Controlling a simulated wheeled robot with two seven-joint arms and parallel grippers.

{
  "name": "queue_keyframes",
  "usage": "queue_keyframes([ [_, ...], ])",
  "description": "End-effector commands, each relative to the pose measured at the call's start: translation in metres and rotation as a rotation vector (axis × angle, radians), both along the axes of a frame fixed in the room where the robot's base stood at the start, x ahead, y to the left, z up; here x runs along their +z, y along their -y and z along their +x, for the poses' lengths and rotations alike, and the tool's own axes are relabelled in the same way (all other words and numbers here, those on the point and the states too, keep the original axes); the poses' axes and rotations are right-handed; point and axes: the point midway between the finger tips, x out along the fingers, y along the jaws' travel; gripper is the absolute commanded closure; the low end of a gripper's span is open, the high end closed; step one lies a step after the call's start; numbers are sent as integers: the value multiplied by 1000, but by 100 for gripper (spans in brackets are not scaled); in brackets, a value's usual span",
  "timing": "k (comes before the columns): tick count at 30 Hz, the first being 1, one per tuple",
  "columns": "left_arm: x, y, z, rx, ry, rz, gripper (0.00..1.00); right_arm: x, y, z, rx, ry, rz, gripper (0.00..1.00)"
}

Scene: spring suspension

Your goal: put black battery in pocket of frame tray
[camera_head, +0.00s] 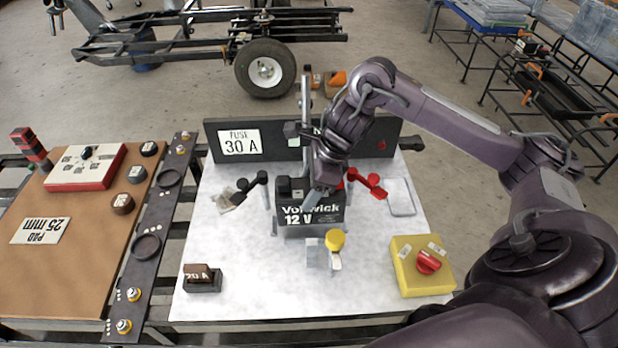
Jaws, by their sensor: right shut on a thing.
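The black battery (297,214), lettered "Vollwick 12 V", is upright at the middle of the white frame tray (235,285). My right gripper (321,194) is at the battery's top right and is shut on it; the fingers cover part of its top and lettering. A grey edge, which looks like the pocket (284,232), shows just under and around the battery's lower front. I cannot tell whether the battery rests on the pocket floor. My left gripper is not in view.
A black cable lead (248,187) and a red cable lead (369,184) flank the battery. A yellow-capped post (335,240) stands in front. A yellow box with a red knob (422,267) is front right, a fuse block (203,278) front left. A black back panel (270,143) stands behind.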

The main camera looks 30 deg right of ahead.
Motion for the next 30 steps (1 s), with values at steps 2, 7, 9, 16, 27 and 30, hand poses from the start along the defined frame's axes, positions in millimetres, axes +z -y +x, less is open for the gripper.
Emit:
queue_keyframes([
  [2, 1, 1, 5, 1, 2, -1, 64, -3, -1, 3, -2, 12, 7, 100],
  [7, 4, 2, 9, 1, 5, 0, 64, -8, -1, 3, -1, 14, 4, 100],
  [9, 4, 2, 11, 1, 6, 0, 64, -12, -1, 3, -1, 13, 5, 100],
  [16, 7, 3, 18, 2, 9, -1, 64, -36, -1, 3, -1, 11, 6, 100],
  [27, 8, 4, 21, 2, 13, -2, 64, -50, 0, 0, 0, 1, 1, 35],
  [30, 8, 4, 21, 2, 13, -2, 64, -49, 0, 0, 0, 1, 1, 21],
])
